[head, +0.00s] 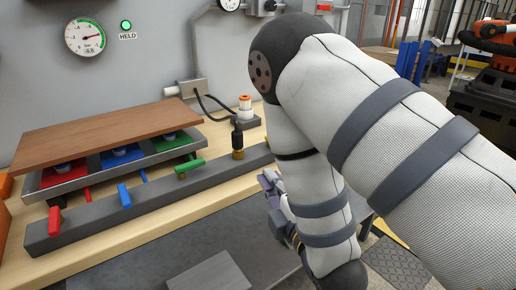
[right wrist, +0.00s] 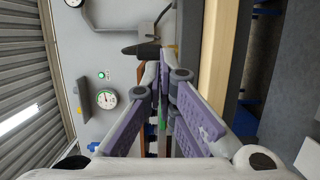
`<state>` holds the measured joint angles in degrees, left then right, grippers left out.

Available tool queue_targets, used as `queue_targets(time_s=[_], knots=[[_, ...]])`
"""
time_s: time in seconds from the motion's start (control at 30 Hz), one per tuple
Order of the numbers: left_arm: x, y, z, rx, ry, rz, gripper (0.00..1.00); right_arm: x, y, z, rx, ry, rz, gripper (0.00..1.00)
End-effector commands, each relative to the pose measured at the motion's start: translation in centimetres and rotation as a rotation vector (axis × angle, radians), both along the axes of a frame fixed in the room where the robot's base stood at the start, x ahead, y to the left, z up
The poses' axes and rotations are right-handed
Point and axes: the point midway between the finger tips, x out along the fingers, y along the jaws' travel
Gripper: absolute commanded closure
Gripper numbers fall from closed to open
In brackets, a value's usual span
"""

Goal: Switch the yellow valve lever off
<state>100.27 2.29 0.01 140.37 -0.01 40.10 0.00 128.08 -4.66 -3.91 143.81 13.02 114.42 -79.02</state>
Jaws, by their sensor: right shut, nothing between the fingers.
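I cannot make out a yellow lever in either view; my right arm covers the right end of the dark valve bar (head: 110,222). On that bar stand a red lever (head: 55,221), a blue lever (head: 125,195) and a green lever (head: 189,166). A black piece on a brass-coloured fitting (head: 238,154) stands further right. My right gripper (head: 272,190) is shut and empty, close to the bar's right end and partly hidden by my forearm. Its purple-padded fingers (right wrist: 166,78) fill the middle of the right wrist view. My left gripper is not in view.
A brown board (head: 105,132) lies over a tray with red, blue and green sections. A gauge (head: 85,37) hangs on the wall beside a lit green HELD lamp (head: 127,25). A grey block (head: 210,274) lies in front. An orange robot arm (head: 490,40) stands far right.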

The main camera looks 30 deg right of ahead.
Motion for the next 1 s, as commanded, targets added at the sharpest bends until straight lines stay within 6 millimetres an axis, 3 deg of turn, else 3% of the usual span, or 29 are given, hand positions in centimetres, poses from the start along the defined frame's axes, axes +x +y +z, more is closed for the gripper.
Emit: queue_targets(time_s=[0.27,0.37,0.7,0.8,1.0], knots=[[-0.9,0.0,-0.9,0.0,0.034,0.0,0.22,1.1,-0.2,-0.6,0.002,0.009,-0.001,1.0],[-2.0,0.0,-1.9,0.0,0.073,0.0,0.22,3.0,-0.5,-0.8,0.005,0.009,-0.001,1.0],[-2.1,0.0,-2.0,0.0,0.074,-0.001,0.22,10.2,-1.8,-0.1,0.004,0.001,-0.002,1.0],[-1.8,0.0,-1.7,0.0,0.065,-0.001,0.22,10.0,-3.8,0.0,0.004,0.001,-0.005,1.0],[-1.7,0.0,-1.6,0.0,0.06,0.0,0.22,10.2,-5.5,0.0,0.004,0.001,-0.001,1.0]])
